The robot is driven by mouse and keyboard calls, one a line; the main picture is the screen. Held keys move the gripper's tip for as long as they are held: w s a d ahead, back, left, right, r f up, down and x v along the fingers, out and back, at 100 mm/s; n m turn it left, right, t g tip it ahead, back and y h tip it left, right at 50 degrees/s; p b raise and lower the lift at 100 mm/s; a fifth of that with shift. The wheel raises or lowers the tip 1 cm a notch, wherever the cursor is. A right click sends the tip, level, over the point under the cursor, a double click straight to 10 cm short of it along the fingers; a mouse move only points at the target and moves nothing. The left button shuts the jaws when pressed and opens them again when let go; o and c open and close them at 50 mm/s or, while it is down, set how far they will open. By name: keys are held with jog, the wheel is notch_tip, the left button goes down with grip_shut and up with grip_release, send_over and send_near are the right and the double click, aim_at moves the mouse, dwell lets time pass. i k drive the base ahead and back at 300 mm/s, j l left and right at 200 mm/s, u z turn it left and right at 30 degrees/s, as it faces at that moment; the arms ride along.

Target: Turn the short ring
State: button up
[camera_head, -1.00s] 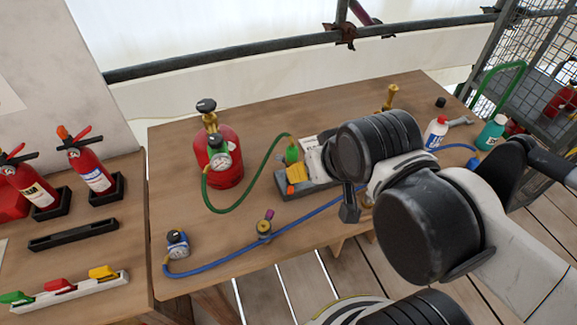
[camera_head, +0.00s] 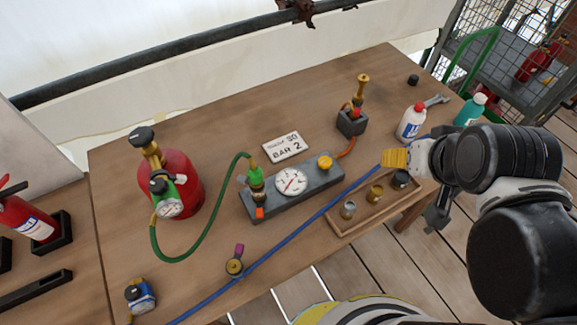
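A shallow wooden tray (camera_head: 347,229) at the table's front edge holds a silver cylindrical piece (camera_head: 348,210), a brass one (camera_head: 375,194) and a dark one (camera_head: 400,180). I cannot tell which, if any, is the short ring. A small brass piece with a purple tip (camera_head: 235,266) stands on the table at front left. My gripper (camera_head: 436,217) shows as a dark part below my arm, just right of the tray and apart from its pieces. Its fingers are too unclear to tell open from shut.
A grey gauge block (camera_head: 310,199) with yellow and orange knobs sits mid-table. A green hose (camera_head: 190,254) joins it to a red cylinder (camera_head: 184,187). A blue hose (camera_head: 290,244) crosses the front. A brass torch (camera_head: 361,92), a white bottle (camera_head: 411,122) and a teal bottle (camera_head: 470,110) stand at right.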

aim_at(240, 179)
jog(key=u, duration=1.4)
jog(key=k+j+z, duration=0.1)
jog(key=j+z, duration=0.15)
jog(key=i+j, duration=0.1)
